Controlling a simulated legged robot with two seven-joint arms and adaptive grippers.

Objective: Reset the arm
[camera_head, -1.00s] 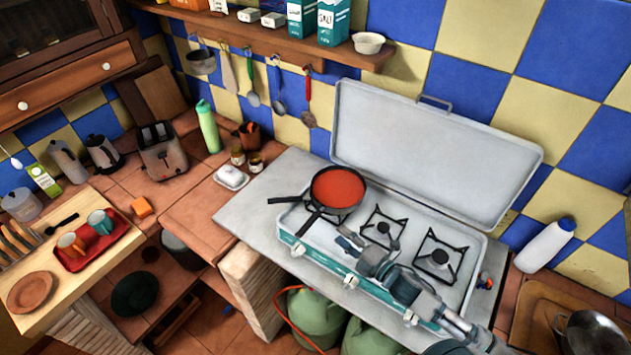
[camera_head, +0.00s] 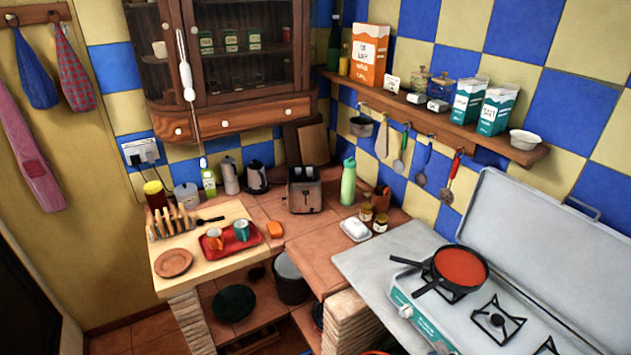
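Neither of my arms nor grippers shows in the head view. A black pan (camera_head: 462,268) with red sauce sits on the left burner of the camping stove (camera_head: 418,318). The pan's handles point to the left and lower left. The stove's grey lid (camera_head: 545,245) stands open behind it. The right part of the stove is cut off by the frame edge.
A wooden counter at left holds a red tray (camera_head: 230,249) with two mugs, a brown plate (camera_head: 174,263) and a toast rack (camera_head: 172,222). A toaster (camera_head: 304,190) and green bottle (camera_head: 348,182) stand at the back. A shelf (camera_head: 440,125) overhangs the stove.

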